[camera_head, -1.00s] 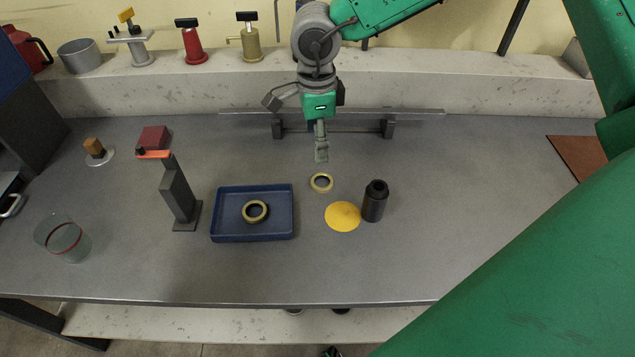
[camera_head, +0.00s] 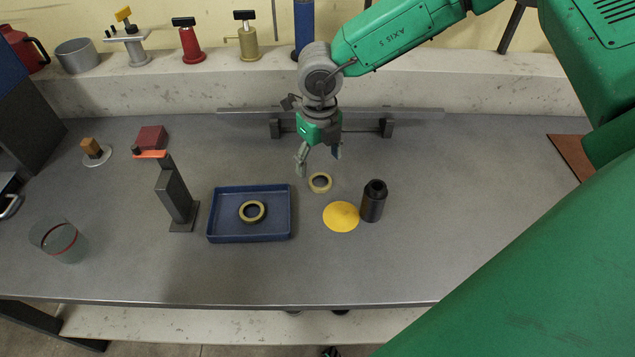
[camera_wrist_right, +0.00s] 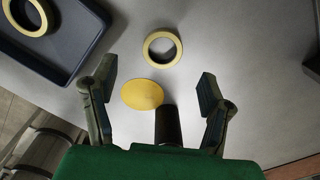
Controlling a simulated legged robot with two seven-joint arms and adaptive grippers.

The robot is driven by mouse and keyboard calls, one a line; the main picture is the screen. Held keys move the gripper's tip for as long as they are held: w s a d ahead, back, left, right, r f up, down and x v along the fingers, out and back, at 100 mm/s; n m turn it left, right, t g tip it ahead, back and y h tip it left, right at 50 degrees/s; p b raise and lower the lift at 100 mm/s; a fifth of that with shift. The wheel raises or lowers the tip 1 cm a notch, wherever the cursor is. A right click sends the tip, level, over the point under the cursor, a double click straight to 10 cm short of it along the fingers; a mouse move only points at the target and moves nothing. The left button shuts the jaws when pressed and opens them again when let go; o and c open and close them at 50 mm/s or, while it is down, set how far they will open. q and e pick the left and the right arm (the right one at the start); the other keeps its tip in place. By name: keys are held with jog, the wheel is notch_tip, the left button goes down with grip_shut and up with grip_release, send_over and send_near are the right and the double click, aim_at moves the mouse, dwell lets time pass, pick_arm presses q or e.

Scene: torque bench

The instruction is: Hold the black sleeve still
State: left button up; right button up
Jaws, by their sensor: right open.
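The black sleeve (camera_head: 373,201) stands upright on the grey bench, touching or very close to the right edge of a flat yellow disc (camera_head: 341,216). My right gripper (camera_head: 319,168) is open and empty above the bench, behind and left of the sleeve in the head view. In the right wrist view the sleeve (camera_wrist_right: 168,126) shows between the open fingers (camera_wrist_right: 154,90), low in the picture, its lower part cut off by my gripper's body. The yellow disc (camera_wrist_right: 142,94) lies beside it. My left gripper is not in view.
A brass ring (camera_head: 320,183) lies behind the disc. A blue tray (camera_head: 222,232) with another ring (camera_head: 252,212) sits to the left. A dark post with an orange top (camera_head: 176,197) stands left of the tray. A low rail (camera_head: 420,114) runs behind. The bench right of the sleeve is clear.

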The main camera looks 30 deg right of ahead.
aim_at(321, 184)
jog(key=shift+d+f, duration=0.45)
jog(key=shift+f, duration=0.35)
jog(key=f, duration=0.4)
jog(key=shift+a+f, duration=0.15)
jog(key=shift+a, duration=0.1)
jog(key=shift+a+f, duration=0.2)
jog(key=shift+f, duration=0.1)
jog(key=shift+d, duration=0.3)
jog(key=c, duration=1.1)
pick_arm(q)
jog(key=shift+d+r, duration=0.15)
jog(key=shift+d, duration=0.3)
pick_arm(e)
jog(key=shift+d, duration=0.15)
jog(key=shift+c, duration=0.7)
